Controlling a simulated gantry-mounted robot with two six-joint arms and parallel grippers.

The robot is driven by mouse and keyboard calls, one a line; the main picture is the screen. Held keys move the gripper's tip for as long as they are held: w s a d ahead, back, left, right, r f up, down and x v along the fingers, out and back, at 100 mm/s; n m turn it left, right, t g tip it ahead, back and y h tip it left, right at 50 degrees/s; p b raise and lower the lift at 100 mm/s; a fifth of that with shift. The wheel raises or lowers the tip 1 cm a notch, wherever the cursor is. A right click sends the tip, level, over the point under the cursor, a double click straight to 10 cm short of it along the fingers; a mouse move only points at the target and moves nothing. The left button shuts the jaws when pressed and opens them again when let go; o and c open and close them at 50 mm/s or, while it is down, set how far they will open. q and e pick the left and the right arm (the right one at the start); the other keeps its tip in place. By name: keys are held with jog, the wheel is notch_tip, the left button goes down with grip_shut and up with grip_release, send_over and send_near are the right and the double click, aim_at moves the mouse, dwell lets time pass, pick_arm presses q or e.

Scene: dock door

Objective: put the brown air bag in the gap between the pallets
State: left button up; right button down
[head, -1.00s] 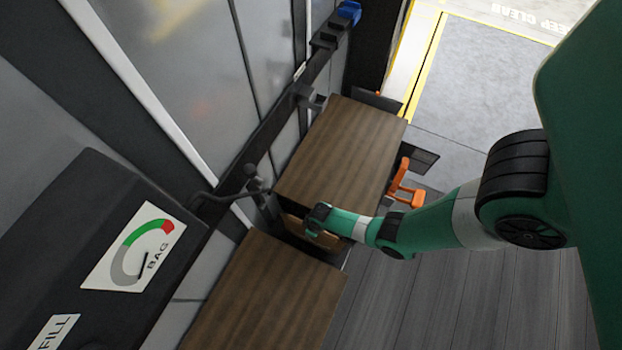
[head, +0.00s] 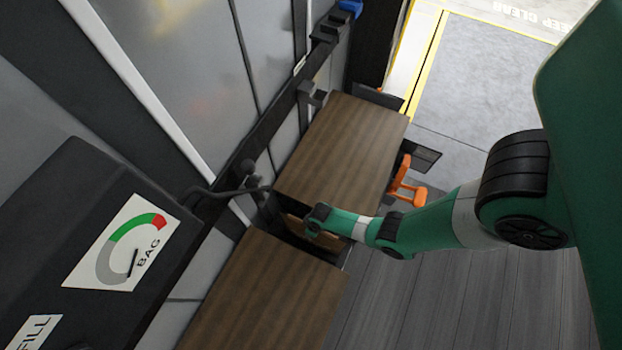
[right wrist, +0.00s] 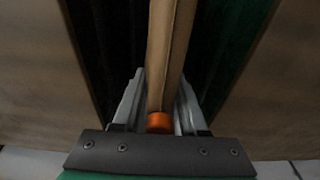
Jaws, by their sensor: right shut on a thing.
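The brown air bag (right wrist: 170,50) is thin and flat, with an orange piece (right wrist: 160,122) at its near end, between my right gripper's fingers. My right gripper (right wrist: 162,105) is shut on it. In the head view, the bag (head: 328,240) shows only as a brown strip beside my right gripper (head: 316,218), in the gap between the far pallet load (head: 345,150) and the near pallet load (head: 265,295). In the right wrist view, dark space shows on both sides of the bag, between the two brown load walls. How deep the bag sits is hidden. My left gripper is out of view.
A dark box with a BAG gauge (head: 122,243) and a FILL label (head: 35,332) stands at the lower left. A dark rail and hose (head: 235,190) run along the wall by the gap. An orange handle (head: 406,184) is right of the far load. Grey floor lies right.

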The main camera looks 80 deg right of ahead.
jog(key=shift+f, duration=0.25)
jog(key=shift+c, duration=1.8)
grip_release()
jog(key=shift+r, duration=0.1)
jog(key=r+p, duration=0.3)
jog(key=s+r+p, duration=0.1)
jog(key=r+p, duration=0.2)
jog(key=r, duration=0.1)
jog(key=r+p, duration=0.4)
jog(key=shift+s+a+r, duration=0.2)
jog(key=shift+s+r, duration=0.05)
jog(key=shift+s, duration=0.1)
